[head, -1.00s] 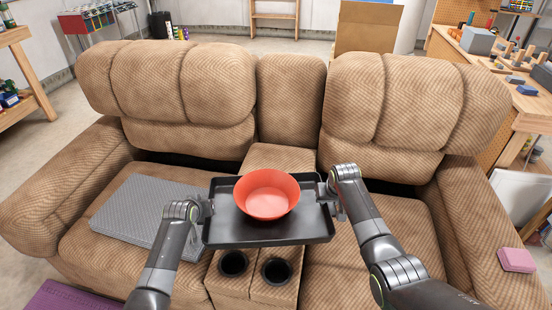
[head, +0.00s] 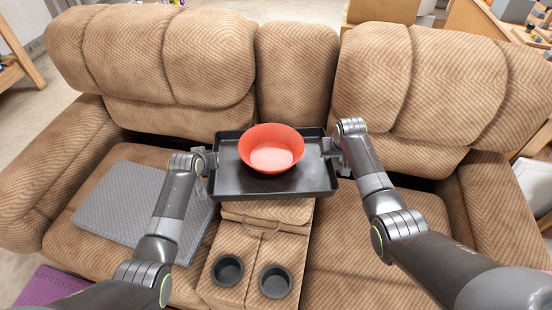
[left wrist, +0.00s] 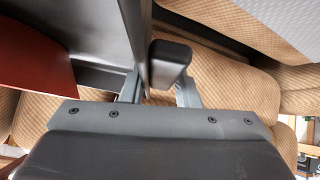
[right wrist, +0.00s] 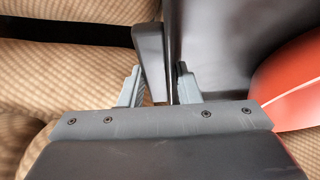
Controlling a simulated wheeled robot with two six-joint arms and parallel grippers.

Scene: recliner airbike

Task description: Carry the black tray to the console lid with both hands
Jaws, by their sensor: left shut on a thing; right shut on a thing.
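The black tray (head: 300,184) is held level between my two grippers in the head view, with an orange-red bowl (head: 271,150) standing on it. My left gripper (head: 207,162) is shut on the tray's left end; the left wrist view shows its fingers (left wrist: 158,88) around the handle. My right gripper (head: 329,148) is shut on the tray's right end, its fingers (right wrist: 160,85) around the handle in the right wrist view. The console lid (head: 268,212) shows just below the tray's near edge. The tray hides the rest of it, and I cannot tell whether they touch.
Two cup holders (head: 228,270) sit in the console's front. A grey folded mat (head: 135,205) lies on the left seat, near my left arm. The right seat (head: 345,255) is clear. The backrests (head: 295,75) rise behind the tray.

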